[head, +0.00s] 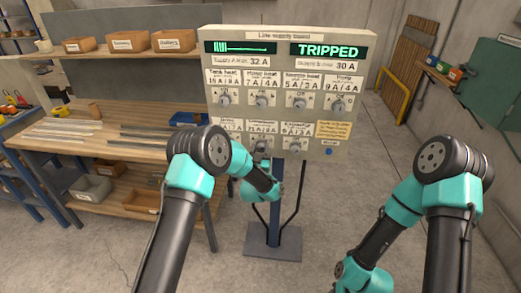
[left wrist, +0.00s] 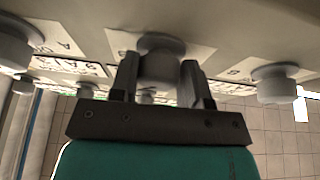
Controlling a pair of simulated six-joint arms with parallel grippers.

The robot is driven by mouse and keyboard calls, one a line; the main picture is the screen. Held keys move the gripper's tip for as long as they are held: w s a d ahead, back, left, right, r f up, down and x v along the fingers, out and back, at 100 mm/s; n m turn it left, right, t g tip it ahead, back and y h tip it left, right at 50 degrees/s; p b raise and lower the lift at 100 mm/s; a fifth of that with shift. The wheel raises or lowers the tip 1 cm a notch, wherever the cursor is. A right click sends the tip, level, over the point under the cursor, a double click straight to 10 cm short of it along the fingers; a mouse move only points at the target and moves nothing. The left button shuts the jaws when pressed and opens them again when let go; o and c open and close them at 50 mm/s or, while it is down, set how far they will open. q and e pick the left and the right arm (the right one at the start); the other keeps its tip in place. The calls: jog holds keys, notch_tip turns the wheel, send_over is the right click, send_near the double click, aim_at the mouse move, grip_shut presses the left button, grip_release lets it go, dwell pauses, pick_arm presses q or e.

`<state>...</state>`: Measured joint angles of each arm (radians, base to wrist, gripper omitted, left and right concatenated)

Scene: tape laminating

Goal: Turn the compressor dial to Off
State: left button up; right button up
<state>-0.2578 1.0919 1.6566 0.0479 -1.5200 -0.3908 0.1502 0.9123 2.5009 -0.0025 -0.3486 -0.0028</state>
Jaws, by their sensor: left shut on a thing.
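The line supply board (head: 290,68) stands upright on a post, with two rows of round dials and a green "TRIPPED" display (head: 327,51). My left gripper (head: 262,150) is at the middle dial of the lower row. In the left wrist view its two fingers (left wrist: 160,78) are shut on a grey dial (left wrist: 160,62), one finger on each side. The label above this dial is too small to read for certain, and the gripper hides its pointer. My right arm is at the right, but its gripper is not in view.
Neighbouring dials (left wrist: 274,84) sit close on both sides of the held one. A blue button (head: 329,151) and a yellow note (head: 333,130) are at the board's lower right. A workbench (head: 130,150) with bins and strips stands at the left. The floor at the right is clear.

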pick_arm(q)
jog(key=shift+d, duration=0.1)
jog(key=shift+c, duration=0.8)
jog(key=shift+r+n, duration=0.1)
jog(key=shift+n, duration=0.3)
jog(key=n+y, duration=0.1)
jog(key=n, duration=0.2)
jog(key=n+y, duration=0.2)
jog(key=n, duration=0.1)
jog(key=shift+d+y, duration=0.1)
jog(key=shift+y, duration=0.2)
jog(key=shift+w+r+n+g+y, duration=0.1)
jog(key=shift+n+g+y, duration=0.4)
jog(key=shift+n, duration=0.95)
jog(key=shift+r+n+g+y, duration=0.15)
jog(key=shift+n+y, duration=0.55)
jog(key=shift+n, duration=0.75)
